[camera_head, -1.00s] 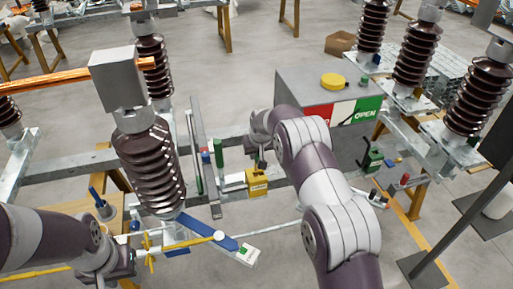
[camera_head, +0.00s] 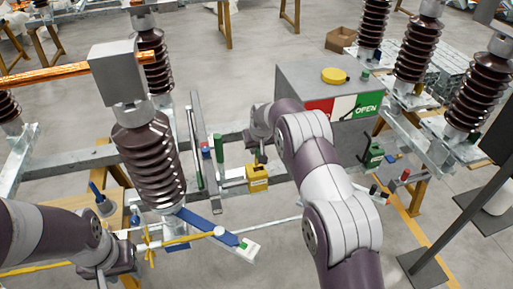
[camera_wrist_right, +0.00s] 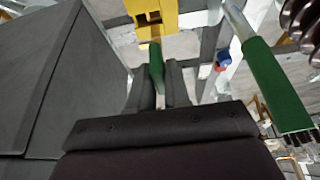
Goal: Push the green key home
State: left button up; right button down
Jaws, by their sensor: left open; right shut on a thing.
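The green key (camera_wrist_right: 156,62) is held between the fingers of my right gripper (camera_wrist_right: 160,85) in the right wrist view. Its far end points at the yellow lock box (camera_wrist_right: 152,18), which has dark openings in its face. I cannot tell whether the key's tip is inside an opening. In the head view, my right gripper (camera_head: 262,157) is just above the yellow lock box (camera_head: 257,178), and the key is mostly hidden there. My left gripper (camera_head: 130,263) is open at the lower left, beside a yellow cross-shaped handle (camera_head: 149,243).
A grey cabinet (camera_head: 300,82) with a red, white and green OPEN sign (camera_head: 367,104) stands close to my right arm. A green upright grip (camera_head: 218,147) stands left of the lock box.

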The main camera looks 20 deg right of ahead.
jog(key=shift+f+b, duration=2.15)
jog(key=shift+f, duration=0.8)
jog(key=c, duration=1)
grip_release()
jog(key=b+v, duration=0.4)
jog(key=v, duration=0.8)
jog(key=shift+s+r, duration=0.1)
jog(key=shift+r, duration=0.25)
